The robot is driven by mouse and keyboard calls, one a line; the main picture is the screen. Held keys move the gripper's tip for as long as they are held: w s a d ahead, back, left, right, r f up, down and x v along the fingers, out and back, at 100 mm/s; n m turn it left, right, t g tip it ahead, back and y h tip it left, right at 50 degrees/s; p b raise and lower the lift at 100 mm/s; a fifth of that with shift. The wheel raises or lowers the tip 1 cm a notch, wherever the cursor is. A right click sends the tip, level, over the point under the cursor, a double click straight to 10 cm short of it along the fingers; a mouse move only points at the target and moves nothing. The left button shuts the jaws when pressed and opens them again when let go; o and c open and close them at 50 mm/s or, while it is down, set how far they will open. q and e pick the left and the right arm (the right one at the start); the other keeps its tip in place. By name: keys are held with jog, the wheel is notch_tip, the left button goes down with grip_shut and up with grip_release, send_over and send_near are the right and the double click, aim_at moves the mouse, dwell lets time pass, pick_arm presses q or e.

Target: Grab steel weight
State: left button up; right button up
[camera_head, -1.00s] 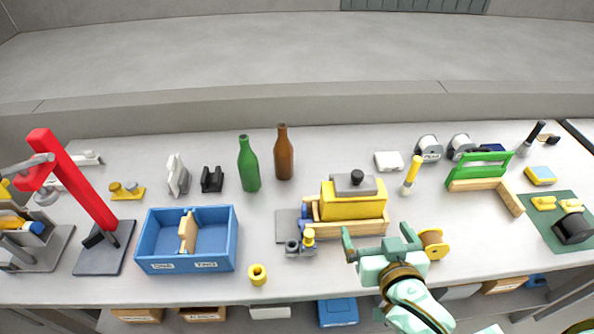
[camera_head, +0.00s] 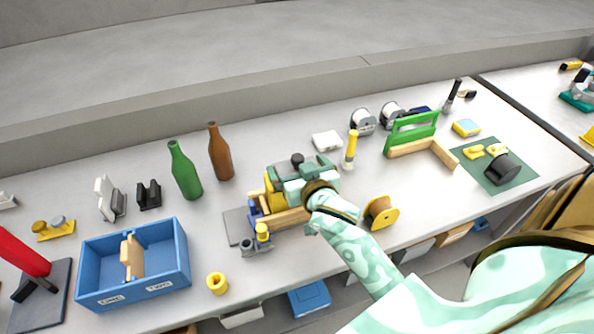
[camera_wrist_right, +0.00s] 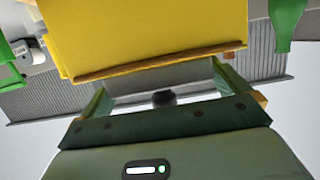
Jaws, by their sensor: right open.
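The steel weight (camera_head: 297,159) is a grey block with a black knob on top of the yellow load of the toy trailer. In the head view its knob shows just beyond my right gripper (camera_head: 298,170), and most of its body is hidden. The right gripper is open, over the trailer. In the right wrist view the black knob (camera_wrist_right: 163,98) appears between the two green fingers (camera_wrist_right: 165,88), partly hidden by the gripper body. Contact cannot be told. The yellow load (camera_wrist_right: 155,35) fills the upper part of that view. My left gripper is not in view.
The wooden trailer (camera_head: 290,218) stands on the bench with a grey plate at its left. A brown bottle (camera_head: 220,155) and green bottle (camera_head: 184,172) stand behind left.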

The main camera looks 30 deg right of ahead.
jog(key=shift+x, duration=1.15)
jog(key=shift+s, duration=0.1)
jog(key=shift+c, duration=0.9)
jog(key=shift+r, duration=0.1)
jog(key=c, duration=0.9)
